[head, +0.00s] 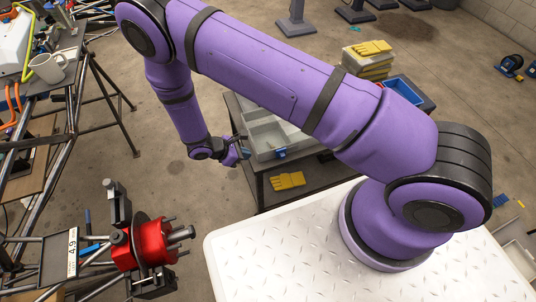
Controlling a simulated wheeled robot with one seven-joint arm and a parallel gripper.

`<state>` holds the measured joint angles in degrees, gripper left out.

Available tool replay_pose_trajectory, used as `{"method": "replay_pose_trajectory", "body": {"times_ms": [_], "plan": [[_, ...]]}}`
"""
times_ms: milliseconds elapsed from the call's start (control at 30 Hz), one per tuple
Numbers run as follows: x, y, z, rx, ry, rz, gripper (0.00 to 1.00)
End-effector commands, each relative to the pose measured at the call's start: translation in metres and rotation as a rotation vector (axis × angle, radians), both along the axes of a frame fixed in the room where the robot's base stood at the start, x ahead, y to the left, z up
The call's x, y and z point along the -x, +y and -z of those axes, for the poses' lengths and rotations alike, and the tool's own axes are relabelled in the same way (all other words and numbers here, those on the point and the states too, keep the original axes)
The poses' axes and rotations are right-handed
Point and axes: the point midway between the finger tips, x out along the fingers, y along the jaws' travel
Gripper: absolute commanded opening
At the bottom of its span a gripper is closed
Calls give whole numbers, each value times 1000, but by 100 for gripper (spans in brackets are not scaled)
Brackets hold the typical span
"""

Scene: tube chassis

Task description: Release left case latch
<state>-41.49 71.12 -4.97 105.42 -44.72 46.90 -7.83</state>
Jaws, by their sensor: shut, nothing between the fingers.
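A pale grey case (262,148) with compartments sits on a dark cart behind my arm. My arm hides its right part. A small blue latch (281,153) shows on the case's near side, and I cannot tell whether it is fastened. My gripper (241,147) is at the case's left end, to the left of the blue latch and apart from it. The gripper is small in the view; it is shut and holds nothing. I cannot tell whether it touches the case.
Yellow gloves (287,180) lie on the cart's lower shelf. More gloves (371,48) lie on stacked boxes behind my arm, beside a blue tray (404,88). A tube chassis with a red hub (148,242) stands at left. Bare floor (175,195) lies between chassis and cart.

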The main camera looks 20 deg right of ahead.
Motion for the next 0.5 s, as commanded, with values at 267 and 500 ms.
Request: {"method": "replay_pose_trajectory", "body": {"times_ms": [267,500], "plan": [[1,-27,24,4,2,2,0],[1,-61,54,4,2,2,0]]}}
